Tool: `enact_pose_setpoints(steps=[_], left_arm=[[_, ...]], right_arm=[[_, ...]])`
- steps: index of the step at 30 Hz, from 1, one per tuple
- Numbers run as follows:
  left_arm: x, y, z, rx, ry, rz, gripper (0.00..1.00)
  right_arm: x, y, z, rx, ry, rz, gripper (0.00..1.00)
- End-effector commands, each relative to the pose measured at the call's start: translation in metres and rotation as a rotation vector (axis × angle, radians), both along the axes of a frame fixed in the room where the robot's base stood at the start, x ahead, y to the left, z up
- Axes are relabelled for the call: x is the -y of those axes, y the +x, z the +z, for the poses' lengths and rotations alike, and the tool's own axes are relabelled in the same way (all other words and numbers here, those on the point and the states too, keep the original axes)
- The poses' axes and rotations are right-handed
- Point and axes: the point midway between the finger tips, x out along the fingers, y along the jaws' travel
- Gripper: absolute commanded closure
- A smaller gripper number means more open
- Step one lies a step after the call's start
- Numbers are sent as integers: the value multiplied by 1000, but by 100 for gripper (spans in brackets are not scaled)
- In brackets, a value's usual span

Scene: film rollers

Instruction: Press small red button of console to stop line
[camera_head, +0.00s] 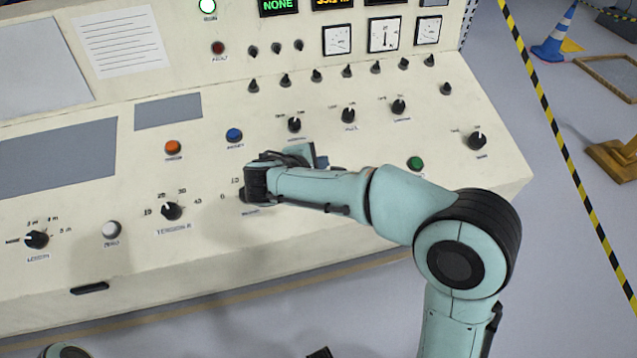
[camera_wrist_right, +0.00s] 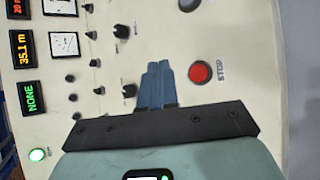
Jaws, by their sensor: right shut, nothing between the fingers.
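The cream console (camera_head: 330,230) fills most of the head view. Its red button (camera_wrist_right: 200,72), labelled STOP, shows in the right wrist view, just right of my gripper's fingertips. In the head view I cannot see that button; my right arm covers part of the panel. My right gripper (camera_head: 320,159) is over the middle of the sloped panel, with its blue fingers together and empty. In the wrist view the shut fingers (camera_wrist_right: 157,70) appear beside the button; whether they touch the panel I cannot tell.
An orange button (camera_head: 173,147), a blue button (camera_head: 234,135), a green button (camera_head: 415,163) and a white button (camera_head: 111,229) sit on the panel among several black knobs. A dark red FAULT lamp (camera_head: 218,47) is above. A lit display (camera_wrist_right: 31,97) reads NONE. Floor right of the console is clear nearby.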

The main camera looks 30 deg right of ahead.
Motion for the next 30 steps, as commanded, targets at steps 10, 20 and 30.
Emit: enact_pose_setpoints(steps=[10, 20, 30], left_arm=[[0, 6, -30, 31, 6, 8, 57], [0, 15, -46, 61, 10, 14, 57], [0, 15, -45, 64, 10, 14, 57]], right_arm=[[3, 10, -48, -2, -1, -1, 100], [4, 18, -78, 0, 0, 0, 100], [4, 18, -78, 1, 0, -1, 100]])
